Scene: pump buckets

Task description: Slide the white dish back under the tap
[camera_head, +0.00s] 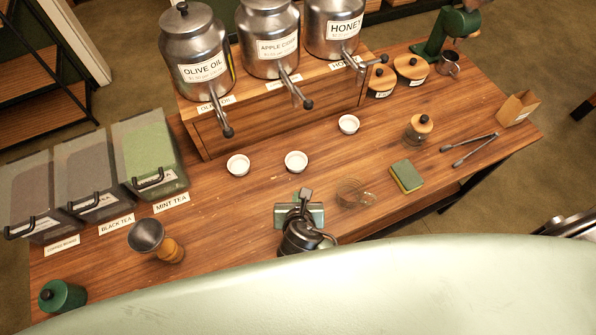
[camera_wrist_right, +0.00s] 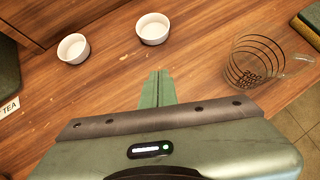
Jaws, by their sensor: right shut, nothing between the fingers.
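Three small white dishes stand on the wooden table in front of the dispenser stand: a left one (camera_head: 238,166), a middle one (camera_head: 296,162) and a right one (camera_head: 348,125). The steel dispensers' taps, olive oil (camera_head: 227,131), apple cider (camera_head: 307,103) and honey (camera_head: 382,59), reach out above. Which dish is meant I cannot tell. My right gripper (camera_head: 305,194) is shut and empty, in front of the middle dish and apart from it. In the right wrist view its fingers (camera_wrist_right: 159,78) point toward the middle dish (camera_wrist_right: 153,28); the left dish (camera_wrist_right: 73,48) is further left.
A glass mug (camera_head: 352,193) stands just right of my right gripper. Tea bins (camera_head: 150,155) stand left. The table between the dishes and gripper is clear.

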